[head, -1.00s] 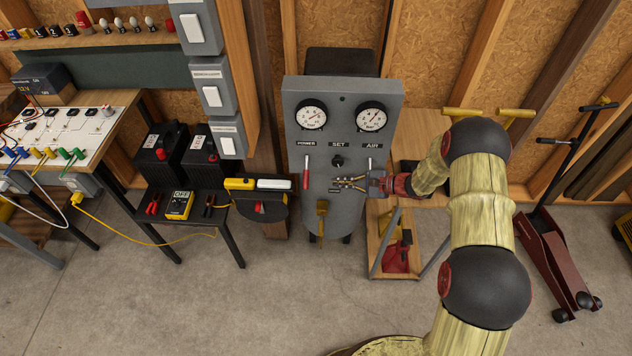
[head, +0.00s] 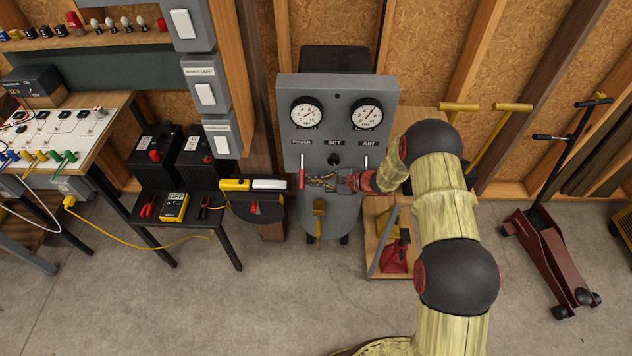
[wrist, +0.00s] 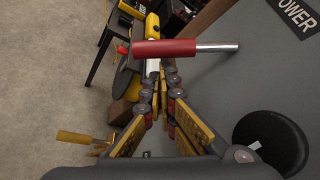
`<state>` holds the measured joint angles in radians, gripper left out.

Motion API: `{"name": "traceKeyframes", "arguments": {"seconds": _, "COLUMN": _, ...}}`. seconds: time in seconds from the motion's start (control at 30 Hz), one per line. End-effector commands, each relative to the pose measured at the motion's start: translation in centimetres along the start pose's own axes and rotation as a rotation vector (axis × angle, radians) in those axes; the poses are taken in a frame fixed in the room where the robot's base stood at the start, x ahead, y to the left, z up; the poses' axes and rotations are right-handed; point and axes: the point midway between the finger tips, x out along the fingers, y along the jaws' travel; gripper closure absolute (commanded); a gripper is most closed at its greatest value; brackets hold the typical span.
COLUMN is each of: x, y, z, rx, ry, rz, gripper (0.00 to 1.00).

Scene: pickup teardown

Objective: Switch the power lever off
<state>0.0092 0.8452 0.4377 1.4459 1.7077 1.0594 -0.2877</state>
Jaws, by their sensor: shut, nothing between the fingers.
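The power lever (head: 302,178) sits on the left of the grey compressor panel (head: 335,95), under the POWER label. It has a red grip and a bare metal stem; the grip hangs below the stem. In the wrist view the lever's red grip (wrist: 165,48) crosses just ahead of the fingertips. My gripper (head: 311,182) is shut and empty, immediately right of the lever in the head view. Its fingertips (wrist: 160,72) are close to the grip; I cannot tell whether they touch it.
The AIR lever (head: 366,162) is on the panel's right, close to my wrist. A black knob (head: 334,159) sits between the levers, below two gauges (head: 306,113). A small black table (head: 215,235) with tools stands at left. The floor in front is clear.

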Motion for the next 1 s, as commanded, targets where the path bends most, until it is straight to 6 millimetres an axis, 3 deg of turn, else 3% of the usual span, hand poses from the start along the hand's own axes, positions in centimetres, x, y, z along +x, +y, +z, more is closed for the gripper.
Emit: {"name": "traceKeyframes", "arguments": {"seconds": 1.0, "x": -0.7, "y": 0.1, "z": 1.1, "rx": 0.103, "ry": -0.001, "rz": 0.063, "gripper": 1.00}}
